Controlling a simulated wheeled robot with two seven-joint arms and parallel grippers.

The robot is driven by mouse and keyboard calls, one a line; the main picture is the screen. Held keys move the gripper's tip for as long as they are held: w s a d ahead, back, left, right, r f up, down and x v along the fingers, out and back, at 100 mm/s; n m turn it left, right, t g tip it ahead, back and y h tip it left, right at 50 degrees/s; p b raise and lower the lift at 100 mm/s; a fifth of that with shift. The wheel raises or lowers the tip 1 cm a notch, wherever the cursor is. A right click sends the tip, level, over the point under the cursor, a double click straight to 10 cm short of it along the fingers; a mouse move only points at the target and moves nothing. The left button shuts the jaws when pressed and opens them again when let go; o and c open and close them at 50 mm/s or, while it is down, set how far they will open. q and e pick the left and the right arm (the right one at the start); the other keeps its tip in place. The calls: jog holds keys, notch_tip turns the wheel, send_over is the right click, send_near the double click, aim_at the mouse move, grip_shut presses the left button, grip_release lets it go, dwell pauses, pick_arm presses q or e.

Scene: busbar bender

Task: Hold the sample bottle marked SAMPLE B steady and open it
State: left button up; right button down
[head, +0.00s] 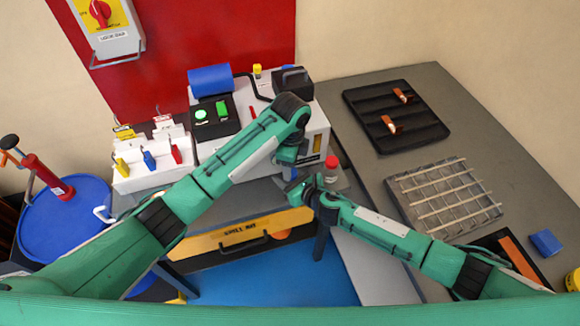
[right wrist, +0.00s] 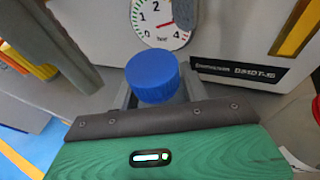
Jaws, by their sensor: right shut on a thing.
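A bottle with a ribbed blue cap (right wrist: 153,77) stands between the fingers of my right gripper (right wrist: 157,97) in the right wrist view. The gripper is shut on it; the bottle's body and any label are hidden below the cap. In the head view my right gripper (head: 299,187) is at the front edge of the bench, and the blue cap (head: 289,172) barely shows there. My left gripper (head: 288,157) hangs just above and behind it; its fingers are too small and covered to read. A red-capped bottle (head: 331,169) stands close to the right, its label unreadable.
A grey machine (head: 315,130) with a pressure gauge (right wrist: 160,22) stands close behind the bottle. White holders with coloured tags (head: 150,160) are left. A black tray (head: 397,115) and a wire rack (head: 445,197) lie on the right bench. A blue drum (head: 65,222) stands far left.

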pick_arm(q)
jog(key=shift+r, duration=0.95)
jog(key=shift+c, duration=0.5)
jog(key=r+m, duration=0.2)
jog(key=m, duration=0.1)
jog(key=shift+d, duration=0.2)
jog(key=m, duration=0.1)
jog(key=r+m, duration=0.1)
jog(key=m, duration=0.1)
jog(key=shift+a, duration=0.1)
jog(key=shift+a+m, duration=0.1)
jog(key=shift+m, duration=0.2)
jog(key=shift+f, duration=3.85)
jog(key=c, duration=1)
